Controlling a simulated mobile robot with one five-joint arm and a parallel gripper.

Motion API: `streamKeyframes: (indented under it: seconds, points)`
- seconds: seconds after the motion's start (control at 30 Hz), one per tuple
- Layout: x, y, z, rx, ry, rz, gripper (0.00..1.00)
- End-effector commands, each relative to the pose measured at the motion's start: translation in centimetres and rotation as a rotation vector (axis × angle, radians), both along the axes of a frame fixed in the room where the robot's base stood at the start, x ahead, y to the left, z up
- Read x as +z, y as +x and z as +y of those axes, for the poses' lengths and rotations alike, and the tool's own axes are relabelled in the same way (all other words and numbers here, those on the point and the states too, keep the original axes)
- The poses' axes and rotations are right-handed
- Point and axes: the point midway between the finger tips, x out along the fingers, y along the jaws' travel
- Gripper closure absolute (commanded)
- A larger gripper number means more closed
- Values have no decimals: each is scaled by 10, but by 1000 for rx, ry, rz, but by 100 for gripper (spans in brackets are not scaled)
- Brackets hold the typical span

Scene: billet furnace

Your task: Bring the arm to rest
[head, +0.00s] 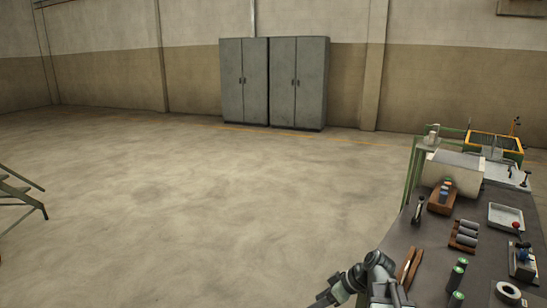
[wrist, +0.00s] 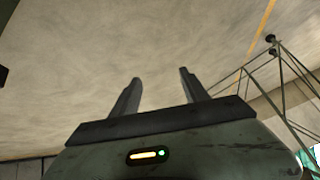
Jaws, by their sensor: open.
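My gripper (wrist: 160,76) is open in the wrist view, its two dark fingers apart with only bare floor showing between and beyond them. In the head view my arm shows at the bottom, left of the workbench's near end, and my gripper (head: 322,298) points down and left over the floor. The gripper is partly cut off by the lower picture edge there. Nothing is held, and nothing touches the fingers in either view.
A dark workbench (head: 400,238) on the right carries dark cylinders (head: 467,234), a metal tray (head: 506,217), a tape roll (head: 508,290) and green-topped cylinders (head: 456,276). Two grey cabinets (head: 272,82) stand at the back wall. Metal steps (head: 22,190) are at left. The middle floor is clear.

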Motion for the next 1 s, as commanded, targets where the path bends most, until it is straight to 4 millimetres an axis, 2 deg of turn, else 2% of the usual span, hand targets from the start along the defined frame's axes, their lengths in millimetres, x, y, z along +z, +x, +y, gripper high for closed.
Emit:
streamKeyframes:
  seconds: [0.03,0.1,0.2,0.27,0.4,0.53,0.7,1.0]
  points:
    - [-5,-10,24,7,-46,54,47]
    - [-15,-23,44,-20,-122,136,47]
    - [-28,-41,57,-118,-255,247,47]
    - [-34,-49,51,-215,-329,301,47]
    - [-43,-60,12,-501,-459,398,47]
    - [-44,-64,-11,-728,-512,450,47]
    - [-44,-64,-19,-868,-493,492,47]
    - [-44,-64,-18,-872,-490,494,47]
